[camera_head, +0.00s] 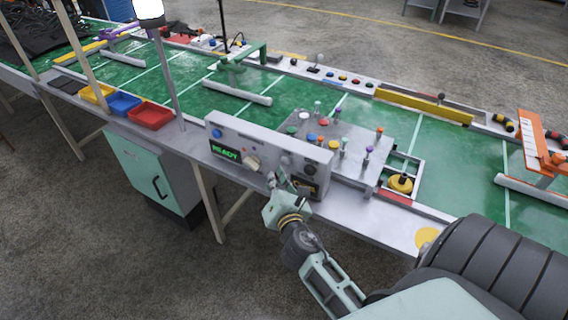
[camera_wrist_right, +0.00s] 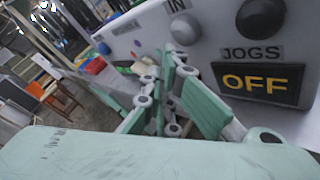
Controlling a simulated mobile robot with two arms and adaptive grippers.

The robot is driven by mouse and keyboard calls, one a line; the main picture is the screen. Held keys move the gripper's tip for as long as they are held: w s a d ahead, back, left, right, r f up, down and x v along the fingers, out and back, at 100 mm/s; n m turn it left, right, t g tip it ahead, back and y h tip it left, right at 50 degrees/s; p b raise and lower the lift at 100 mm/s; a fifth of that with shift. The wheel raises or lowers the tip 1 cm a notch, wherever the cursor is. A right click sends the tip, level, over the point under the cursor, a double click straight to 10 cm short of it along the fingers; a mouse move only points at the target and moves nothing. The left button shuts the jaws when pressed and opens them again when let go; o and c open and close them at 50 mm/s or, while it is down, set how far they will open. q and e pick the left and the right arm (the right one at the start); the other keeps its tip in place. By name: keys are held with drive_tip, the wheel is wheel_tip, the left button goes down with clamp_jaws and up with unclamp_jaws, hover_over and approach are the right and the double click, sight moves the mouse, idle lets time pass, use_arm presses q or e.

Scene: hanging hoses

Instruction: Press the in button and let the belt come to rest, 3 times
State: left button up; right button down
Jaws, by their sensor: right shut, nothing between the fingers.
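The control panel (camera_head: 270,152) is a pale box on the near edge of the green belt (camera_head: 300,97). Its green display (camera_head: 225,151) reads READY. In the right wrist view, the grey round in button (camera_wrist_right: 185,29) sits under the label IN. Beside it are a dark knob (camera_wrist_right: 262,17), the label JOGS and a display (camera_wrist_right: 258,83) reading OFF. My right gripper (camera_head: 279,181) is shut and empty, close in front of the panel. Its fingers (camera_wrist_right: 168,68) are just below the in button; whether they touch the panel cannot be told. My left gripper is out of view.
A grey plate (camera_head: 345,140) with several coloured pegs lies on the belt behind the panel. Yellow (camera_head: 97,94), blue (camera_head: 123,103) and red (camera_head: 150,115) bins stand left on the near edge. A lamp post (camera_head: 165,70) rises there. A green cabinet (camera_head: 152,172) stands below.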

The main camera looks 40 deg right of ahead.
drive_tip(key=shift+d, duration=0.1)
idle(0.5)
drive_tip(key=shift+w+d, duration=0.2)
drive_tip(key=shift+d, duration=0.15)
drive_tip(key=shift+w+d+p, duration=0.2)
drive_tip(key=shift+d+p, duration=0.15)
drive_tip(key=shift+d, duration=0.1)
idle(0.7)
idle(0.3)
drive_tip(key=shift+s+a, duration=0.4)
drive_tip(key=shift+a, duration=0.45)
drive_tip(key=shift+s+a+b, duration=0.2)
drive_tip(key=shift+s+a, duration=0.1)
drive_tip(key=shift+a, duration=0.5)
drive_tip(key=shift+s+a+b, duration=0.2)
drive_tip(key=shift+s+a, duration=0.15)
drive_tip(key=shift+a, duration=0.4)
drive_tip(key=shift+s+a+b, duration=0.2)
drive_tip(key=shift+s+a, duration=0.1)
drive_tip(key=shift+a, duration=0.5)
